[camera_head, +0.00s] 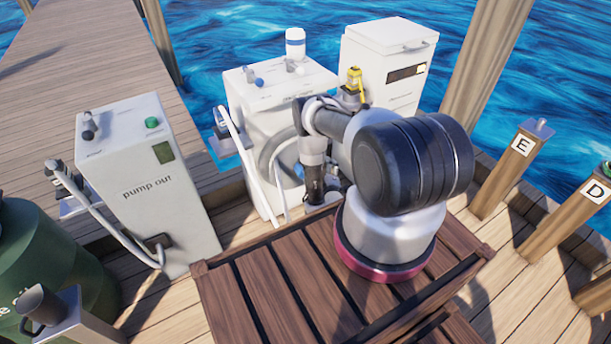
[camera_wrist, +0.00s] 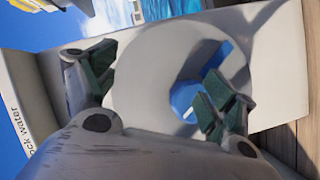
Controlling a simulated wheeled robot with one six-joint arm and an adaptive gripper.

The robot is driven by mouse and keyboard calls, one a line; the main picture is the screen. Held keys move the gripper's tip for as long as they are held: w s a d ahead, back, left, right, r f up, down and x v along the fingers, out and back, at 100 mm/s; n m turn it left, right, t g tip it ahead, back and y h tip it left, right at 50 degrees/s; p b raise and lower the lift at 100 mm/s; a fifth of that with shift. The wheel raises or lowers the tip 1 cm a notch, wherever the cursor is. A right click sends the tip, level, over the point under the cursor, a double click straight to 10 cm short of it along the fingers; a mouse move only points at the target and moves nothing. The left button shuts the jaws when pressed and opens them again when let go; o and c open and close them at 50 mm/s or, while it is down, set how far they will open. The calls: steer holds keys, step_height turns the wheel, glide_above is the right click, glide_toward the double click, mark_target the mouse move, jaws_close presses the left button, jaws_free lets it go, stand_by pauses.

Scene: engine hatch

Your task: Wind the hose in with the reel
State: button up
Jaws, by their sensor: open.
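The dock water cabinet (camera_head: 262,97) stands at the middle back, with a round grey reel part (camera_head: 272,152) on its front, partly hidden by my arm. In the wrist view, a large pale reel disc (camera_wrist: 140,75) fills the middle, with a blue part (camera_wrist: 186,96) at its centre, partly covered by a finger. My gripper (camera_wrist: 158,92) is open, its dark green pads apart in front of the disc. Nothing is seen held between them.
A "pump out" cabinet (camera_head: 146,185) with its own hose and nozzle stands to the left. A white box cabinet (camera_head: 385,65) stands behind, right of the dock water cabinet. A green drum (camera_head: 40,265) is at lower left. Posts marked E (camera_head: 512,170) and D (camera_head: 585,215) stand at right. Water lies beyond the dock.

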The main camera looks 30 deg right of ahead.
steer(key=w+a+f+m+y, duration=0.1)
steer(key=w+m+y, duration=0.1)
steer(key=w+a+f+m+g+y, duration=0.1)
steer(key=w+a+f+m+y, duration=0.1)
steer(key=w, duration=0.1)
steer(key=w+a+f+m+y, duration=0.2)
steer(key=w+m, duration=0.1)
steer(key=shift+w+a+f+g+y, duration=0.1)
steer(key=shift+g+y, duration=0.2)
steer(key=c, duration=1)
